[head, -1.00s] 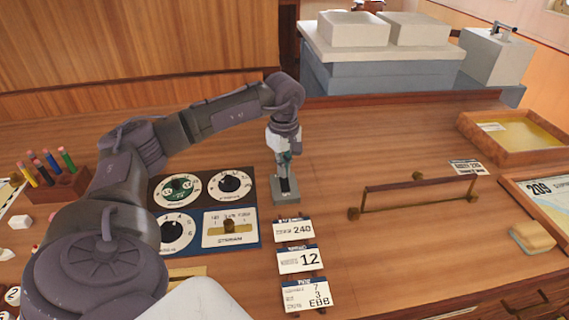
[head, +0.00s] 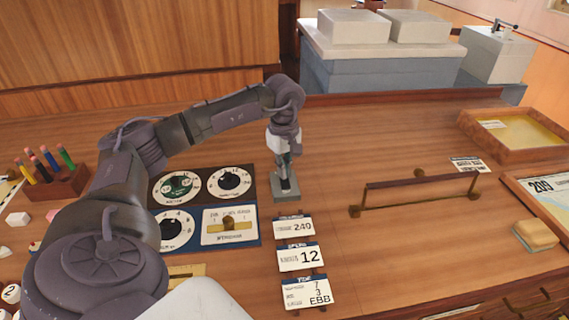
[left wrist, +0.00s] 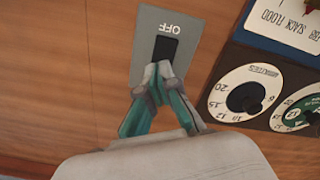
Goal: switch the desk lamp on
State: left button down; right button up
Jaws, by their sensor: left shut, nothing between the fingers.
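A grey switch plate (head: 286,193) with a black rocker lies on the desk right of the dial panels. In the left wrist view the plate (left wrist: 148,30) reads OFF, upside down, beside the black rocker (left wrist: 165,47). My left gripper (head: 285,165) points down over the plate, shut and empty. In the left wrist view its fingertips (left wrist: 158,72) are at the near end of the rocker and hide part of it; I cannot tell if they touch. I cannot clearly make out a lamp. My right gripper is not in view.
Dial panels (head: 203,208) lie left of the plate, and label cards (head: 300,257) lie in front of it. A bar on brass feet (head: 420,182) stands to the right, near a wooden tray (head: 486,146) and a sponge (head: 537,234). A pencil block (head: 62,186) stands far left.

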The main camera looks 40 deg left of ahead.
pick_arm(q)
jog(key=shift+s+f, duration=0.1)
jog(key=shift+f, duration=0.3)
jog(key=shift+r, duration=0.15)
jog(key=shift+r+p, duration=0.6)
jog(key=shift+r, duration=0.3)
jog(key=shift+r+p, duration=1.75)
jog(key=shift+r, duration=0.8)
